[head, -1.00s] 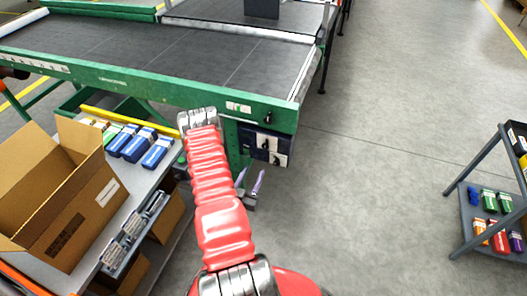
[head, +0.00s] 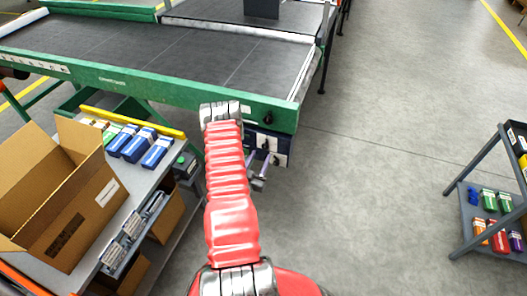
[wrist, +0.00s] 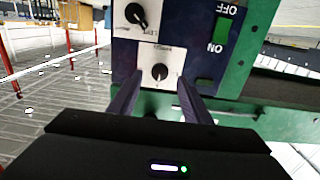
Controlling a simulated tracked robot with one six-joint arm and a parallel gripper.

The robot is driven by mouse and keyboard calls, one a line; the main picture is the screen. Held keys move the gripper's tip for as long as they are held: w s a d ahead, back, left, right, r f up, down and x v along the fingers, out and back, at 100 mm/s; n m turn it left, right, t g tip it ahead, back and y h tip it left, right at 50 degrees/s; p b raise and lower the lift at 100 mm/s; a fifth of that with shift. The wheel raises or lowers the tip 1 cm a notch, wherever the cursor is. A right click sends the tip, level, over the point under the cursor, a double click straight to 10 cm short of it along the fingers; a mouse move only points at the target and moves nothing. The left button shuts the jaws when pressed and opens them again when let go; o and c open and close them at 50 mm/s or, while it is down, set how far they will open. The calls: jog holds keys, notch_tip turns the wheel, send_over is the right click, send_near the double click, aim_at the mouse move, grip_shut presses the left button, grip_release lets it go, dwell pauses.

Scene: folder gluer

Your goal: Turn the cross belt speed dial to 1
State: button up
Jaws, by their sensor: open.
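Two black dials on white plates sit on a dark control panel at the end of the green conveyor. In the wrist view one dial (wrist: 160,72) is between and beyond my fingertips, its pointer mark towards the bottom of the picture. The second dial (wrist: 135,14) is above and left, its pointer slanted. The labels appear upside down and are too small to read surely, so I cannot tell which is the cross belt speed dial. My gripper (wrist: 160,80) is open and empty, its purple fingers on either side of the nearer dial, apparently not touching it. My arm partly hides the panel (head: 284,146) in the head view.
A shelf bench with an open carton (head: 60,195) and several small boxes stands left of my arm. A grey cart (head: 480,215) stands far right. The floor between is clear.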

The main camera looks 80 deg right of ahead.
aim_at(265, 148)
jog(key=shift+s+d, duration=0.15)
jog(key=shift+d, duration=1.15)
jog(key=shift+s+d, duration=0.1)
jog(key=shift+d, duration=1.15)
jog(key=shift+c, duration=0.2)
jog(key=c, duration=1)
